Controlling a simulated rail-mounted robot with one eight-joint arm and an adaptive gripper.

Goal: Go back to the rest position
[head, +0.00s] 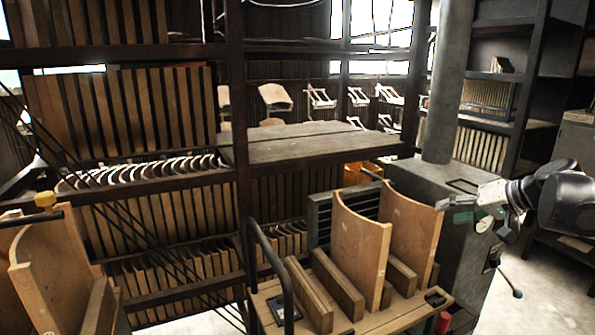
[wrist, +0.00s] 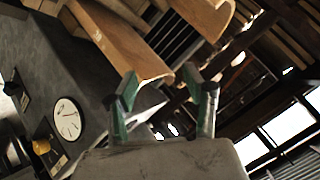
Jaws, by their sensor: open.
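My gripper (head: 458,208) is at the right of the head view, beside the grey machine cabinet and to the right of the curved wooden panels. In the wrist view its two green-padded fingers (wrist: 162,90) stand apart with nothing held between them. Part of the gripper blends with the grey cabinet behind it in the head view.
A wooden cart (head: 390,313) carries two curved panels (head: 361,245). The grey cabinet (head: 440,185) with a column stands behind it; its dial (wrist: 67,120) shows in the wrist view. Shelves of boards (head: 130,105) fill the left. Floor (head: 545,285) shows at lower right.

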